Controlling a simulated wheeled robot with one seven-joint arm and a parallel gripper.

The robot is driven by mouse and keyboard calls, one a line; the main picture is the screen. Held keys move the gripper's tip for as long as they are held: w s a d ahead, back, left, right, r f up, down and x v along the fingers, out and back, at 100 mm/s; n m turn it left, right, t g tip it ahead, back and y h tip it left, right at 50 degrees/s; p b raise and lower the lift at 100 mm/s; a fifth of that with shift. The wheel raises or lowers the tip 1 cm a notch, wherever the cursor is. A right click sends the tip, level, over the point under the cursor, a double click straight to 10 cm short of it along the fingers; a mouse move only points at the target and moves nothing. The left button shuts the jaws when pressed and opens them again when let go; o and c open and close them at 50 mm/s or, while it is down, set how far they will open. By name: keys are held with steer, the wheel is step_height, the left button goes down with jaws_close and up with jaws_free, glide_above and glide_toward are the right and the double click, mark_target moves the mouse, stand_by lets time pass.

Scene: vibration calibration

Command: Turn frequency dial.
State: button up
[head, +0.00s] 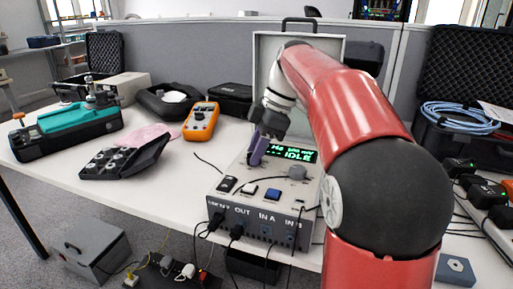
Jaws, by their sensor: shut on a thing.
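The grey calibration box (228,207) stands on the white table with its lid raised. My gripper (256,160) points down at the box's top panel, just left of the display. Its purple fingers are shut at the panel, on what appears to be the frequency dial, which the fingers hide. A second grey round knob (297,172) sits uncovered at right, below the display. A blue button (272,194), a white switch (249,188) and a black switch (227,184) line the panel's front.
An orange multimeter (201,121), a black case with round fittings (122,160) and a teal instrument (75,122) stand left. Cables hang from the box's front sockets. A case with blue cable (457,116) and black power adapters (483,190) are right. My red arm hides the table's middle right.

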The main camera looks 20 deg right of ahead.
mark_target(269, 161)
steer(key=shift+n, duration=0.3)
steer(key=o, duration=1)
steer(key=shift+c, duration=0.2)
steer(key=v, duration=0.7)
steer(key=shift+r, duration=0.4)
steer(key=shift+d, duration=0.15)
